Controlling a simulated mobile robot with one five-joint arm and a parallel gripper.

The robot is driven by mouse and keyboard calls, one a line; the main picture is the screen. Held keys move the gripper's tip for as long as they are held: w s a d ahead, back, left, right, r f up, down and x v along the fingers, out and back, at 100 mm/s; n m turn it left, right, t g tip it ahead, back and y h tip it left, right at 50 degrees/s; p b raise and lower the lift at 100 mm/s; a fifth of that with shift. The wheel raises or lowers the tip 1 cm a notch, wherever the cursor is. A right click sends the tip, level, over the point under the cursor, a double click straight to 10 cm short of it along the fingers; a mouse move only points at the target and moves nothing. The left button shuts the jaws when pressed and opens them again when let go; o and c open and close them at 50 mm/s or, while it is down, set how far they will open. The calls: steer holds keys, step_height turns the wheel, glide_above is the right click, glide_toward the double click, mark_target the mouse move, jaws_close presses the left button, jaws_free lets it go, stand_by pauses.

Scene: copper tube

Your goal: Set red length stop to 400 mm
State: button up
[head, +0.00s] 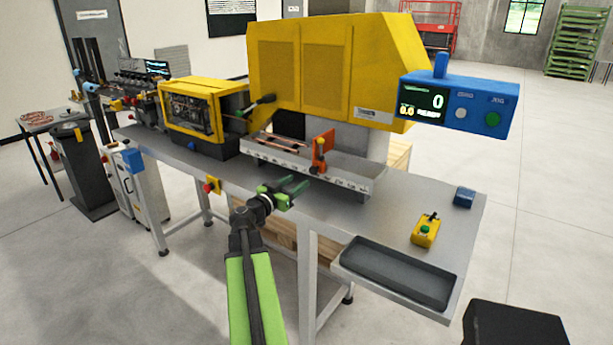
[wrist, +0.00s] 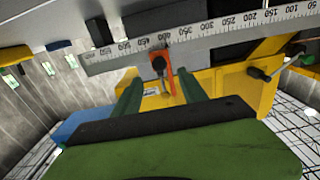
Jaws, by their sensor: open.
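The red length stop (head: 322,150) stands upright on the scaled rail (head: 350,184) in front of the yellow machine. In the wrist view the stop (wrist: 170,82) has a black knob (wrist: 158,63) and shows close to the 400 label on the scale (wrist: 225,28); its exact setting cannot be read at this slant. My gripper (head: 298,186) is open and empty, in front of the rail and a little below the stop. In the wrist view the stop shows between the two green fingers of my gripper (wrist: 162,88), apart from them.
Copper tubes (head: 278,143) lie on the rail's bed left of the stop. A blue display box (head: 455,103) overhangs at the right. A grey tray (head: 398,272), a yellow button box (head: 426,231) and a blue block (head: 464,197) occupy the bench's right end. Bench around my gripper is clear.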

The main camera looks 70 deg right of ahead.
steer(key=v, duration=0.7)
steer(key=shift+w, duration=0.1)
steer(key=w+a+f+n+t+y, duration=0.1)
steer(key=w+a+f+n+t, duration=0.15)
steer(key=w+a, duration=0.7)
steer(key=w+a+f+n+t, duration=0.1)
steer(key=w+a+t, duration=0.45)
steer(key=w, duration=0.75)
steer(key=w+a+f+n+y, duration=0.1)
steer(key=w+a+f+y, duration=0.15)
steer(key=a, duration=0.45)
steer(key=w+a+f+n+y, duration=0.1)
steer(key=w+a+f, duration=0.2)
steer(key=a, duration=0.4)
steer(key=w+a+f+n+y, duration=0.1)
steer(key=a+f+n+y, duration=0.3)
steer(key=a, duration=0.6)
steer(key=w+a+f+n+y, duration=0.1)
steer(key=a+f+n+y, duration=0.1)
steer(key=a+f, duration=0.55)
steer(key=s+a+f+n+g+y, duration=0.1)
steer(key=s+a+n+y, duration=0.2)
steer(key=a, duration=0.5)
steer(key=s+a+f+n+g+y, duration=0.2)
steer(key=a+n, duration=0.4)
steer(key=a, duration=0.3)
steer(key=shift+s+f+y, duration=0.15)
steer(key=shift+s+y, duration=0.45)
steer(key=shift+y, duration=0.35)
